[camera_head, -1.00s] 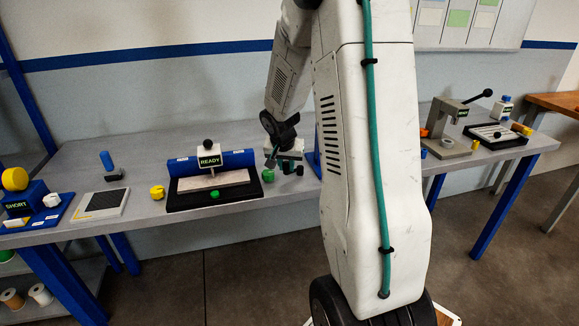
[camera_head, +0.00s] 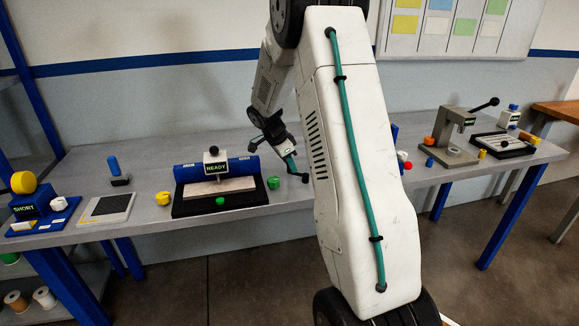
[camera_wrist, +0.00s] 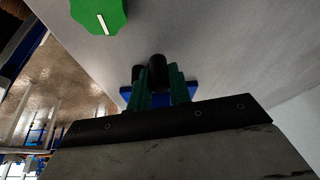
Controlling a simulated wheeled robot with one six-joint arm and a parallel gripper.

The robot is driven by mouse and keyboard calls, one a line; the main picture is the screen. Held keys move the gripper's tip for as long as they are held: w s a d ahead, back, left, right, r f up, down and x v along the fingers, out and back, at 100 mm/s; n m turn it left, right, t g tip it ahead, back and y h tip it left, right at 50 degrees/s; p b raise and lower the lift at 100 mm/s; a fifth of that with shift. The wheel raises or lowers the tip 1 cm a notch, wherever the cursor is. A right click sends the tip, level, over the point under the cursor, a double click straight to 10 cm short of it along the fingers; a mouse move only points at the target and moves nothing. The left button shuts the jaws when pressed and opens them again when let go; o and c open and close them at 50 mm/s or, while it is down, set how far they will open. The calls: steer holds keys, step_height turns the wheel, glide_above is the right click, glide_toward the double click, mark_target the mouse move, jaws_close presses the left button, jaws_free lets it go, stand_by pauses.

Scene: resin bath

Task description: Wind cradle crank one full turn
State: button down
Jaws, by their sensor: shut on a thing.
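In the wrist view my gripper (camera_wrist: 160,82) is shut on a black cylindrical handle (camera_wrist: 157,68), which looks like the crank's grip. A blue part (camera_wrist: 150,101) shows behind the teal fingers. In the head view my gripper (camera_head: 291,164) is right of the fixture labelled READY (camera_head: 215,168), low above the bench. A small black knob (camera_head: 305,178) shows beside the fingertips. The rest of the crank and its cradle are hidden behind my arm, so the crank's angle cannot be told.
A green knob (camera_head: 273,183) stands on the bench close left of my gripper; it also shows in the wrist view (camera_wrist: 98,14). The READY fixture has a dark base (camera_head: 190,208).

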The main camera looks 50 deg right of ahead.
steer(key=d+m, duration=0.1)
steer(key=m, duration=0.1)
steer(key=d+m+g+y, duration=0.1)
steer(key=m, duration=0.1)
steer(key=shift+w+d+m+g, duration=0.2)
steer(key=shift+m+g, duration=0.1)
steer(key=shift+m, duration=0.1)
steer(key=m, duration=0.1)
steer(key=d+m+y, duration=0.1)
steer(key=m, duration=0.1)
steer(key=shift+s+d+f+m+g, duration=0.1)
steer(key=shift+s+d+m+g, duration=0.05)
steer(key=shift+d+m+g, duration=0.2)
steer(key=m, duration=0.1)
steer(key=d+m+y, duration=0.1)
steer(key=m, duration=0.1)
steer(key=shift+s+d+m+g+y, duration=0.25)
steer(key=shift+s+y, duration=0.05)
steer(key=shift+s, duration=0.1)
steer(key=shift+s+d+m+y, duration=0.2)
steer(key=shift+s+m+y, duration=0.1)
steer(key=shift+m, duration=0.45)
steer(key=shift+s+d+m+y, duration=0.2)
steer(key=shift+d+m+y, duration=0.1)
steer(key=shift+m, duration=0.4)
steer(key=shift+s+d+m+y, duration=0.15)
steer(key=shift+s+m+y, duration=0.15)
steer(key=shift+m, duration=0.45)
steer(key=c, duration=1.3)
jaws_free()
